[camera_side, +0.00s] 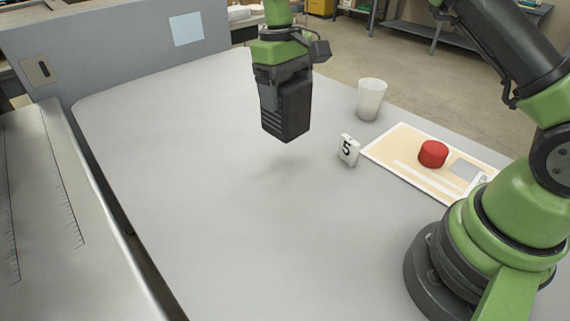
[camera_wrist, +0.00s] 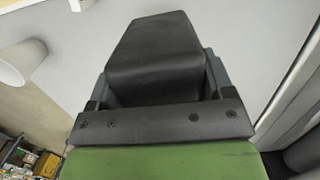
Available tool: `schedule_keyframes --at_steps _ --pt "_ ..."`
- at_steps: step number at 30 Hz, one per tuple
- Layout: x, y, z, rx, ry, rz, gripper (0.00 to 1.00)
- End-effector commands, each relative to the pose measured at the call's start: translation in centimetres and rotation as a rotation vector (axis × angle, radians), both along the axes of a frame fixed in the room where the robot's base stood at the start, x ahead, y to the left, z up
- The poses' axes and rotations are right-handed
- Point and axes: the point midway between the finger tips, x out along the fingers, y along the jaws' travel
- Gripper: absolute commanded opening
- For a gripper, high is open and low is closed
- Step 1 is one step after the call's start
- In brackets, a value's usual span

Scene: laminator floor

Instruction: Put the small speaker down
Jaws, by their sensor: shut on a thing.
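The small speaker (camera_side: 294,108) is a black box. My gripper (camera_side: 281,84) is shut on it and holds it upright above the grey table (camera_side: 210,190). A soft shadow lies on the table below it, apart from its underside. In the wrist view the speaker (camera_wrist: 157,55) sits between the jaws of my gripper (camera_wrist: 158,85) and fills the upper middle. The far side of the speaker is hidden.
A white cup (camera_side: 370,100), a number 5 marker (camera_side: 347,150) and a printed board (camera_side: 395,150) with a red cylinder (camera_side: 433,153) stand to the right. The table's middle and front are clear. A grey panel (camera_side: 120,45) rises behind; a metal surface (camera_side: 60,220) lies left.

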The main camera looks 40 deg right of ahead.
Motion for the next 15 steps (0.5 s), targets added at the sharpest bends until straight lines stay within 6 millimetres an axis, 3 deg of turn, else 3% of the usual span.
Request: schedule_keyframes --at_steps 9,15 --pt "0.1 0.1 -5.3 0.002 0.002 -0.003 0.41" --pt "0.1 0.1 -7.5 0.001 0.003 -0.004 0.41"
